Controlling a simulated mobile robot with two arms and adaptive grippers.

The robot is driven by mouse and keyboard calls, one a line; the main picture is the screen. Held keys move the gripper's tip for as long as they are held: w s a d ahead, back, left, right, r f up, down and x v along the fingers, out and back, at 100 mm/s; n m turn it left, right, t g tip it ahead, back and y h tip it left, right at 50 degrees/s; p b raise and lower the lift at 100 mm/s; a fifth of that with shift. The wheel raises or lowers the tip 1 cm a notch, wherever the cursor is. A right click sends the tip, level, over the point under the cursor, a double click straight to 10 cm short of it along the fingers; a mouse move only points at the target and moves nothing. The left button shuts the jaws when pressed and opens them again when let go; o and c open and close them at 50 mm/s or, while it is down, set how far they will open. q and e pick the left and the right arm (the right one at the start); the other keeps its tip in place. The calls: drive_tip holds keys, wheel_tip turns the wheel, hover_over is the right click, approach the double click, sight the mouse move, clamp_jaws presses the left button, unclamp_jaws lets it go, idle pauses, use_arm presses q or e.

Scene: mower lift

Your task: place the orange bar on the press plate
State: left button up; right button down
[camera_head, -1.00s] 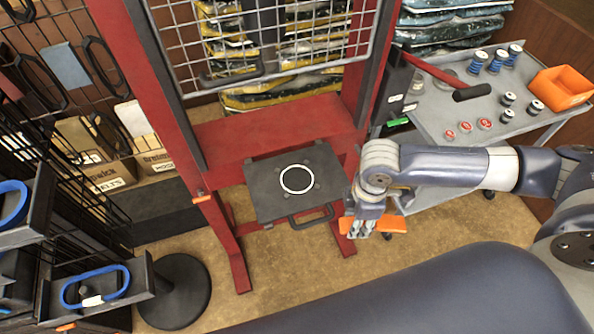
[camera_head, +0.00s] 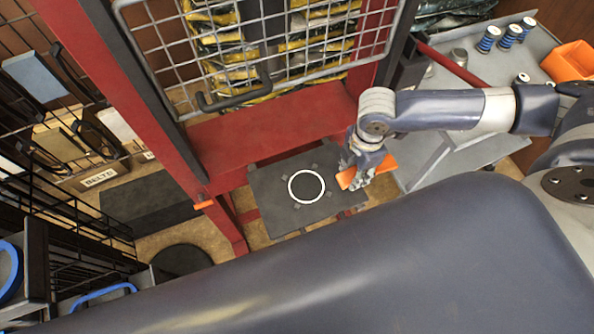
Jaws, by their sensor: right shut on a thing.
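The orange bar (camera_head: 381,168) is held in my right gripper (camera_head: 359,178), which is shut on it. The bar shows on both sides of the fingers. In the picture the gripper is at the right edge of the dark press plate (camera_head: 266,200), with the bar partly over that edge. I cannot tell how high the bar is above the plate. The plate has a white ring (camera_head: 306,202) marked on it and sits in front of the red press frame (camera_head: 268,125). My left gripper is not in view.
A wire mesh guard (camera_head: 265,52) hangs in the red frame above the plate, with a dark handle. A grey cart (camera_head: 425,158) with an orange bin (camera_head: 570,62) and several springs stands at right. Racks with blue loops are at left.

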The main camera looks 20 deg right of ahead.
drive_tip(key=a+b, duration=0.1)
drive_tip(key=a, duration=0.2)
drive_tip(key=w+a+b, duration=0.1)
drive_tip(key=a+b, duration=0.1)
drive_tip(key=a, duration=0.1)
drive_tip(key=w+a+f+b, duration=0.1)
drive_tip(key=a, duration=0.2)
drive_tip(key=shift+a+b, duration=0.1)
drive_tip(key=shift+b, duration=0.25)
drive_tip(key=a, duration=0.1)
drive_tip(key=w+a+b, duration=0.1)
drive_tip(key=a, duration=0.1)
drive_tip(key=shift+w+f+b, duration=0.15)
drive_tip(key=shift+b, duration=0.15)
drive_tip(key=shift+w+a+b, duration=0.2)
drive_tip(key=shift+a+b, duration=0.15)
drive_tip(key=shift+a, duration=0.8)
drive_tip(key=shift+w+a+b, duration=0.1)
drive_tip(key=shift+a+b, duration=0.2)
drive_tip(key=shift+b, duration=0.05)
wheel_tip(320, 180, down, 3)
drive_tip(key=b, duration=0.4)
drive_tip(key=shift+f+b, duration=0.2)
drive_tip(key=shift+b, duration=0.15)
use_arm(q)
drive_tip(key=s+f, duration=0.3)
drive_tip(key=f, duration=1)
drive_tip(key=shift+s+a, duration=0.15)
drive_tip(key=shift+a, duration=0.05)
